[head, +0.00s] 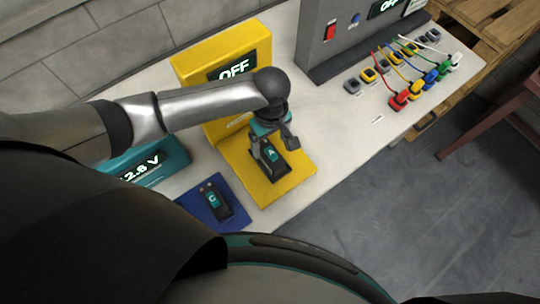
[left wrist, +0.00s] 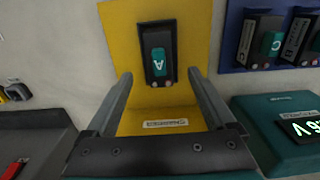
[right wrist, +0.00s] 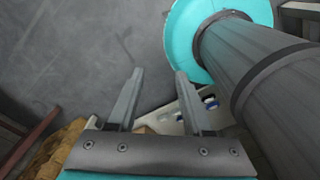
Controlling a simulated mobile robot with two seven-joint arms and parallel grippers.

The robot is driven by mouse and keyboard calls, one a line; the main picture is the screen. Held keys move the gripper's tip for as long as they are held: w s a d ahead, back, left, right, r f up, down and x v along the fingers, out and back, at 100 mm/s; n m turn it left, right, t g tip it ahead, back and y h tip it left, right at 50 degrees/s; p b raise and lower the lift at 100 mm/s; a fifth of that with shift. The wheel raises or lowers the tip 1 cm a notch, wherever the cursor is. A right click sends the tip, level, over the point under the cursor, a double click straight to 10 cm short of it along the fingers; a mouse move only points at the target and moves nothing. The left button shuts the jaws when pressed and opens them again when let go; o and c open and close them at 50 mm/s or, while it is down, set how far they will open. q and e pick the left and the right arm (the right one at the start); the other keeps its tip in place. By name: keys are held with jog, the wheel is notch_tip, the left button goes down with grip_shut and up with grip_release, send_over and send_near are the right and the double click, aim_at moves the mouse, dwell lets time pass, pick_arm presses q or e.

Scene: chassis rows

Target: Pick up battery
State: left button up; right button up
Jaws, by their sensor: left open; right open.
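A black battery with a teal block marked A (head: 271,154) stands in a dark holder on the yellow base plate (head: 298,172) of the yellow unit, whose display reads OFF. My left gripper (head: 273,143) is open just above this battery, partly covering it. In the left wrist view, battery A (left wrist: 158,62) shows ahead between the open fingers (left wrist: 160,75), with nothing held. Another battery, marked C (head: 214,199), sits on a blue mat (head: 236,217) to the left. My right gripper (right wrist: 158,73) is open and empty, above grey floor in the right wrist view.
A teal unit (head: 165,168) reading 12.6 V is partly behind my left arm. A grey box (head: 325,45) with a red switch stands at the back. Coloured plugs and cables (head: 410,85) lie at the right of the table. A wooden pallet (head: 490,25) stands beyond.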

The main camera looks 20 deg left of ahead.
aim_at(270, 149)
pick_arm(q)
jog(key=shift+w+a+f+b, duration=0.1)
jog(key=shift+f+b, duration=0.2)
jog(key=shift+f, duration=1.35)
jog(key=shift+w+a+f+b, duration=0.1)
jog(key=shift+f+b, duration=0.15)
jog(key=shift+f, duration=1.35)
grip_shut()
